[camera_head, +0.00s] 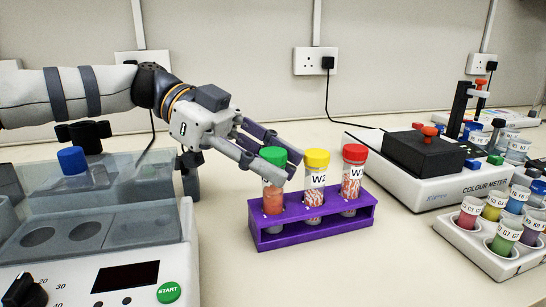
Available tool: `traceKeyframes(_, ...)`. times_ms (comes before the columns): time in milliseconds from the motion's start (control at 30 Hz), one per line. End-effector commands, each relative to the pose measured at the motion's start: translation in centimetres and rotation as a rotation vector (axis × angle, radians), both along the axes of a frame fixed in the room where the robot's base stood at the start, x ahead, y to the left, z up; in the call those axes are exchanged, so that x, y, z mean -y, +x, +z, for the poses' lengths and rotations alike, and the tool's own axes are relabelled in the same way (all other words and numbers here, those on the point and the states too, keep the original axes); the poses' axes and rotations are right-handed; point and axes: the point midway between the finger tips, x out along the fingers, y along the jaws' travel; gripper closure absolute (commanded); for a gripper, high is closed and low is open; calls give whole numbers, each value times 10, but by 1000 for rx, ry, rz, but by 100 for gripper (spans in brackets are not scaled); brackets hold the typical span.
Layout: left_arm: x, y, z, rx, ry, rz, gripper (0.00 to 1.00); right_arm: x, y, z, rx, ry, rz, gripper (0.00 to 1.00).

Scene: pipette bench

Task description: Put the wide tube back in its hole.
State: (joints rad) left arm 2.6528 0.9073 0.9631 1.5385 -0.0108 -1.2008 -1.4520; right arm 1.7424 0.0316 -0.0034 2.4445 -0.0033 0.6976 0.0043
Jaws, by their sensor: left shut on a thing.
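The wide tube with a green cap (274,156) and orange-red contents is upright at the left end of the purple rack (312,232). Its lower part shows within the left hole of the rack, and I cannot tell whether it rests on the bottom. My left gripper (281,165) comes in from the left and is shut on this tube just below the cap. Its fingers hide part of the tube and any label. A yellow-capped tube marked W2 (315,180) and a red-capped tube (352,172) stand in the other holes. My right gripper is not in view.
The colour meter (428,170) stands right of the rack. A white tray (480,250) of labelled pots is at lower right. Bench before the rack is clear.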

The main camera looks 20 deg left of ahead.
Motion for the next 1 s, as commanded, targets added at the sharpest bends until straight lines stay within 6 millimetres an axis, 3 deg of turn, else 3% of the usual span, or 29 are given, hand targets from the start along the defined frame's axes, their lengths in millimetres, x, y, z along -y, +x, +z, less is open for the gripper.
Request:
traceKeyframes(467, 0, 0, -8, 0, 0, 1, 100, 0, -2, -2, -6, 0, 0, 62)
traceKeyframes(500, 0, 0, -8, 0, 0, 1, 69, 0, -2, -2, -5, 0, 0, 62)
traceKeyframes(600, 0, 0, -8, 0, 0, 0, 53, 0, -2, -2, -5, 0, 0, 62)
traceKeyframes(867, 0, 0, -8, 0, 0, 0, 53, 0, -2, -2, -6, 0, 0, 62)
traceKeyframes(1000, -16, 3, -1, 2, 0, 5, 53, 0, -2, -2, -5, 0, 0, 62)
